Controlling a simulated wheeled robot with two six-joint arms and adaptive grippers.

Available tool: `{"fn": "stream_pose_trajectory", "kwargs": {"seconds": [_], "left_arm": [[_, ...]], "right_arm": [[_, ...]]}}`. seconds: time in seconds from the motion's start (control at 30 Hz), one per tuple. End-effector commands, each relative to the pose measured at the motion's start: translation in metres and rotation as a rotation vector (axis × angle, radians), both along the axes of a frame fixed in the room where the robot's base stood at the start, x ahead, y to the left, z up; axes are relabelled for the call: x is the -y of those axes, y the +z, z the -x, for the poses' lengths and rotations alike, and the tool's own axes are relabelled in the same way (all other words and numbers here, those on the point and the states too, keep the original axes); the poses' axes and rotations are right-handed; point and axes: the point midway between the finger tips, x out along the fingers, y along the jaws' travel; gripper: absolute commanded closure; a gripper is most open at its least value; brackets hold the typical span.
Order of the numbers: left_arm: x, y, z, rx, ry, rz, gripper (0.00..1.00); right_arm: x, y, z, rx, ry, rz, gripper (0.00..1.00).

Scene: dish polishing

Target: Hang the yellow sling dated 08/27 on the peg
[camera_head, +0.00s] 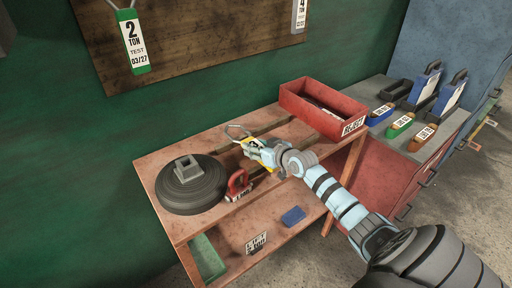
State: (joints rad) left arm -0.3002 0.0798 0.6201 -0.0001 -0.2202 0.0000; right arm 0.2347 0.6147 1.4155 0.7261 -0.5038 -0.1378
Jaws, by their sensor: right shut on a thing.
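A yellow sling (251,144) with a metal loop at its far end is in the jaws of my right gripper (258,150), above the back of the reddish workbench. My gripper hides most of its tag, so I cannot read the date. A brown wooden board (205,45) is on the green wall, up and left of the gripper. A green sling (132,42) marked 2 TON TEST 03/27 hangs there, and a sling marked 4 TON (301,14) is cut by the top edge. I cannot make out an empty peg. My left gripper is not in view.
On the workbench (215,230) stand a black round weight (190,185), a red shackle (238,185) and a red REJECT bin (322,108). A blue block (293,216) lies on the lower shelf. The wall below the board is clear.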

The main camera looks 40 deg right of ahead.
Motion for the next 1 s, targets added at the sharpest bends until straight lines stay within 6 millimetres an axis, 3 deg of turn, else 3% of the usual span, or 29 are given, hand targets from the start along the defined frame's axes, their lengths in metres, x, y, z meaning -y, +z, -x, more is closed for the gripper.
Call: {"fn": "stream_pose_trajectory", "kwargs": {"seconds": [0.03, 0.07, 0.17, 0.57, 0.73, 1.0], "left_arm": [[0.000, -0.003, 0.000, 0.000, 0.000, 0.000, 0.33], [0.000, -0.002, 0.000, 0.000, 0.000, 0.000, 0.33], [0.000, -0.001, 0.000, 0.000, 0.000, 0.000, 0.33], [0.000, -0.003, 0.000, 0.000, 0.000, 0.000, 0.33], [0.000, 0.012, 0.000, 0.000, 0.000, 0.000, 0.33], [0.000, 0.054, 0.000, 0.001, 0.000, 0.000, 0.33]], "right_arm": [[0.000, -0.002, 0.000, 0.002, 0.000, 0.000, 1.00], [0.000, -0.002, 0.000, 0.000, 0.000, 0.000, 0.52], [0.000, -0.002, 0.000, 0.000, 0.000, 0.000, 0.37], [0.000, -0.002, 0.002, -0.001, 0.000, 0.001, 0.37], [-0.002, 0.011, 0.028, -0.003, 0.004, 0.002, 0.37], [-0.009, 0.036, 0.093, -0.007, 0.006, 0.007, 0.37]]}}
